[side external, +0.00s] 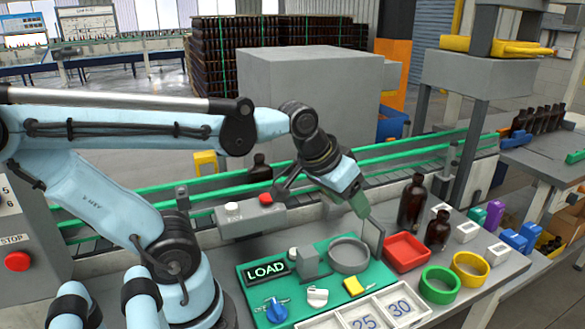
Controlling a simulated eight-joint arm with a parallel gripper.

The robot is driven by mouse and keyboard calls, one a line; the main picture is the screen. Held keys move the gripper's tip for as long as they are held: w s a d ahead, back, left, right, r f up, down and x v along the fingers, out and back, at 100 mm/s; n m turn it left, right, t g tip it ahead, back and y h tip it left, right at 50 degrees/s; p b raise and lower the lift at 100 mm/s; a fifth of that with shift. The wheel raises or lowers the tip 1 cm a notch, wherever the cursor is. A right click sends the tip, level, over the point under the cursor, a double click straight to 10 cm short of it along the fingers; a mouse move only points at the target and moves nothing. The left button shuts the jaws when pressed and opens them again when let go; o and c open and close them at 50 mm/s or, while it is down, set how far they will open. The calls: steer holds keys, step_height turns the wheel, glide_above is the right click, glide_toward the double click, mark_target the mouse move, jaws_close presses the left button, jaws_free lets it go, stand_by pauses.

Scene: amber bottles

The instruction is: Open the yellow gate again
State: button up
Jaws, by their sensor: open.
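My gripper (362,206) hangs above the right end of the green panel, close to an upright thin grey plate (375,236). It is open, and I see nothing between its fingers. On the panel (318,254), a small yellow block (353,286) sits near the front edge, below the round grey dish (349,255). A yellow box-like part (205,163) stands behind my arm at the conveyor. I cannot tell which yellow part is the gate, or whether it stands open or shut.
A LOAD display (266,269), a blue knob (276,310) and a grey block (309,262) crowd the panel. A red tray (406,252), green ring (439,285), yellow ring (470,268) and amber bottles (412,202) stand to the right. One bottle (260,168) is on the conveyor.

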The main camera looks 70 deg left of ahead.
steer(key=w+a+r+n, duration=0.1)
steer(key=a+r+n, duration=0.1)
steer(key=a, duration=0.1)
steer(key=w+a+r+n+g, duration=0.1)
steer(key=w+a+r+n, duration=0.1)
steer(key=a+r+n, duration=0.1)
steer(key=w+a+r+n+g, duration=0.1)
steer(key=w+a+r+n, duration=0.1)
steer(key=a+n, duration=0.1)
steer(key=shift+w+a+r, duration=0.15)
steer(key=shift+a+r, duration=0.15)
steer(key=shift+a, duration=0.1)
steer(key=shift+c, duration=1.1)
steer(key=w+a+r+n+g, duration=0.15)
steer(key=a+r+n, duration=0.25)
steer(key=a+n, duration=0.5)
steer(key=shift+m+g, duration=0.35)
steer(key=shift+m, duration=0.45)
steer(key=f, duration=0.4)
steer(key=w+a+f, duration=0.1)
steer(key=f, duration=0.3)
steer(key=w+f, duration=0.1)
steer(key=f, duration=0.3)
steer(key=shift+a+f, duration=0.1)
steer(key=shift+a, duration=0.3)
jaws_close()
